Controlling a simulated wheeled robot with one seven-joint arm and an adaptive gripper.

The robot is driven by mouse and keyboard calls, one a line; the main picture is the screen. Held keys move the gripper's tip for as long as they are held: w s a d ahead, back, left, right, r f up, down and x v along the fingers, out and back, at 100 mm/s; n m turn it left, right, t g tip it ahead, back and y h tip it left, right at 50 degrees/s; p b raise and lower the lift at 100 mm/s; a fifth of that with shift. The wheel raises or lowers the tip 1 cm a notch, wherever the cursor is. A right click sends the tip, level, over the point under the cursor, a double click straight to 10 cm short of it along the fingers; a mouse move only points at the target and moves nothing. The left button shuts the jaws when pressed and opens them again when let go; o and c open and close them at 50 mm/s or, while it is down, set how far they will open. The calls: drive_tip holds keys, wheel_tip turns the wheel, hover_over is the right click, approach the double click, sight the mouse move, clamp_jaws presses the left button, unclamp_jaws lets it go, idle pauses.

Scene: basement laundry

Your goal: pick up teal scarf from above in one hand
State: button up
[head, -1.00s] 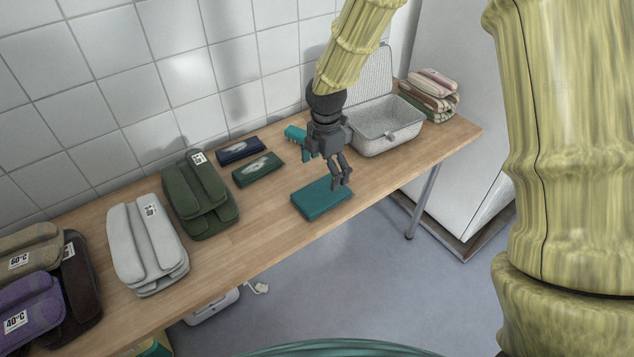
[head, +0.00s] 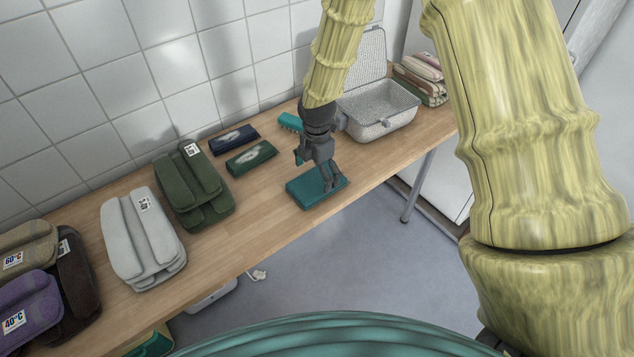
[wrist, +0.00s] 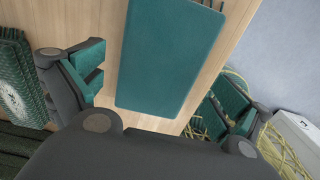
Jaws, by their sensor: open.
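The teal scarf (head: 305,192) is a flat folded rectangle lying on the wooden table near its front edge. My gripper (head: 331,180) is right above it in the head view, pointing down and overlapping its right part. In the wrist view the teal scarf (wrist: 172,60) lies between the two spread fingers of my gripper (wrist: 165,88), one on each side. The gripper is open and holds nothing. I cannot tell the exact height of the fingertips above the cloth. The gripper's palm covers the near part of the wrist view.
Dark green (head: 251,156) and navy (head: 233,139) folded pieces lie to the left; a teal toothed object (head: 290,121) lies behind. A pale open basket (head: 378,112) stands behind right. Green (head: 190,190) and light grey (head: 140,240) folded stacks stand further left. Bare wood (head: 250,215) lies between.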

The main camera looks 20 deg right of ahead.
sight(317, 180)
drive_tip(key=shift+f, duration=1.55)
drive_tip(key=c, duration=0.8)
